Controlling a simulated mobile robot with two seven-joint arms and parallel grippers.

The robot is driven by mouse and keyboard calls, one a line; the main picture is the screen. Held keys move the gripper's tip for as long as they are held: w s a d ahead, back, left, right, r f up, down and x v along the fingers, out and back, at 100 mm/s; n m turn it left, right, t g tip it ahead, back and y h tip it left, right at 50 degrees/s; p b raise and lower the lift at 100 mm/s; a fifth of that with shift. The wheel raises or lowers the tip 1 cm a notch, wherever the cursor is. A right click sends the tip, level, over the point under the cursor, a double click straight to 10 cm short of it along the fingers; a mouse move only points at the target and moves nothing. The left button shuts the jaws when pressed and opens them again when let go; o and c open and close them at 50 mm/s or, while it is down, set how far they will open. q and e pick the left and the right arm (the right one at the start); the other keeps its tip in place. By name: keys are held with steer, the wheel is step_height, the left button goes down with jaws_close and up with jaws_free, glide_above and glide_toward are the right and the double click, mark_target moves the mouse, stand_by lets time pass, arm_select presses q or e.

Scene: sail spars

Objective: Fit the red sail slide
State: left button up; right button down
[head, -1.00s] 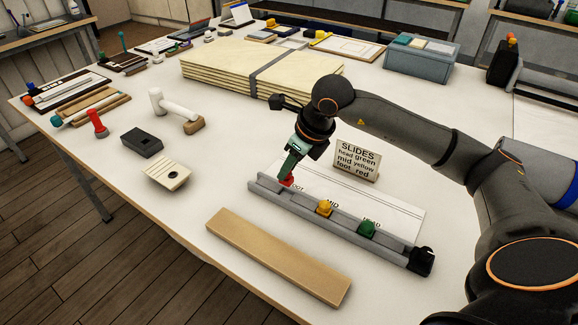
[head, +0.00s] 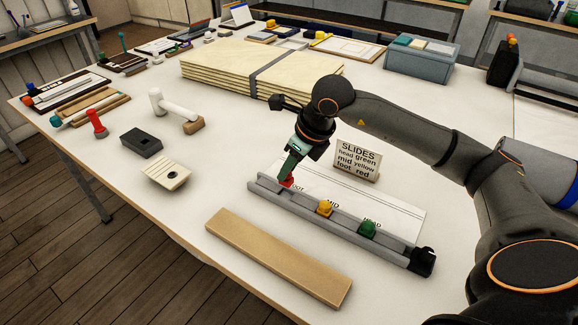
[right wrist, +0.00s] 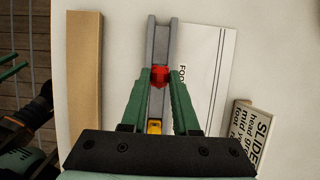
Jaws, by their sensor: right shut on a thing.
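The red sail slide (head: 287,182) is at the left end of the grey track (head: 300,206), by the FOOT label. My right gripper (head: 289,172) is shut on it from above. In the right wrist view the red slide (right wrist: 160,76) lies between the green fingertips, over the track's channel (right wrist: 161,40). I cannot tell whether it is fully seated. The yellow slide (head: 324,207) sits in the track at MID and the green slide (head: 367,229) near HEAD. A black end piece (head: 422,262) closes the track's right end. My left gripper is not in the head view.
A sign (head: 358,160) reads head green, mid yellow, foot red. A wooden batten (head: 278,256) lies in front of the track. A black block (head: 142,142), a cream block (head: 166,173) and a white mallet (head: 175,110) lie to the left. A plywood stack (head: 225,80) is behind.

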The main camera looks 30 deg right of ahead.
mark_target(292, 176)
steer(key=shift+f+b, duration=1.9)
steer(key=shift+f, duration=0.35)
steer(key=c, duration=0.6)
jaws_free()
steer(key=shift+r, duration=0.15)
step_height(292, 176, up, 7)
steer(key=p, duration=0.5)
